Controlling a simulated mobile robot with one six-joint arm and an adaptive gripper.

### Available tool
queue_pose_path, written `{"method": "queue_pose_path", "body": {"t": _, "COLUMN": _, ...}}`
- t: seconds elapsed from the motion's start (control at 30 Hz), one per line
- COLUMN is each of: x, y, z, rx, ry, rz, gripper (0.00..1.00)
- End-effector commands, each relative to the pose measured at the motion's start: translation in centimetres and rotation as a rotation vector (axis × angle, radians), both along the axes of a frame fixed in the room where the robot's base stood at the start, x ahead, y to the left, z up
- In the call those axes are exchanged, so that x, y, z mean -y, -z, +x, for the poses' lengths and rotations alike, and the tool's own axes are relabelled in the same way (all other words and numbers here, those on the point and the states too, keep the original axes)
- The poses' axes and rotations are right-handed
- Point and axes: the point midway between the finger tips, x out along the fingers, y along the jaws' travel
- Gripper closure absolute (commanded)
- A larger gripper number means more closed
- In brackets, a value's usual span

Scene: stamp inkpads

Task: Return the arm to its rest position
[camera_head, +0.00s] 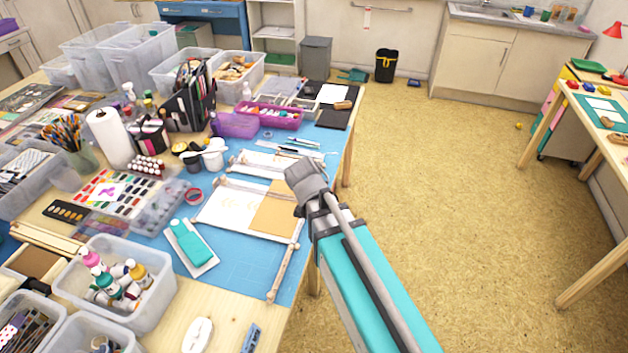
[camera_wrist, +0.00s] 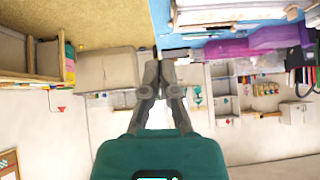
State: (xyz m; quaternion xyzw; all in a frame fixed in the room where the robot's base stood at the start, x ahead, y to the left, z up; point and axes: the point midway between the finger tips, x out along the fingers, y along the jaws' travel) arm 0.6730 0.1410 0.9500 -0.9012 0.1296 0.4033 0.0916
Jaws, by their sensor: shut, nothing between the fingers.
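My gripper (camera_wrist: 159,70) shows in the wrist view, its two grey fingers drawn together with nothing between them. In the head view my arm, with its teal link, reaches up from the lower right to a grey joint beside the table's right edge; the fingers cannot be made out there. The wrist view is upside down, with the floor and table at its top and the room's far side below. The fingers point out into the room and touch nothing that I can see.
Open floor (camera_head: 450,190) lies to the right. A second table (camera_head: 560,120) stands at the far right.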

Motion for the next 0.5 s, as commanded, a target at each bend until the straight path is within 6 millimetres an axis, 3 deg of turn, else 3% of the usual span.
{"method": "queue_pose_path", "body": {"t": 0.3, "x": 0.4, "y": 0.1, "z": -0.1, "rx": -0.01, "ry": 0.002, "rz": -0.003, "gripper": 1.0}}
{"method": "queue_pose_path", "body": {"t": 0.5, "x": 2.8, "y": 0.8, "z": -1.3, "rx": -0.097, "ry": -0.002, "rz": -0.026, "gripper": 1.0}}
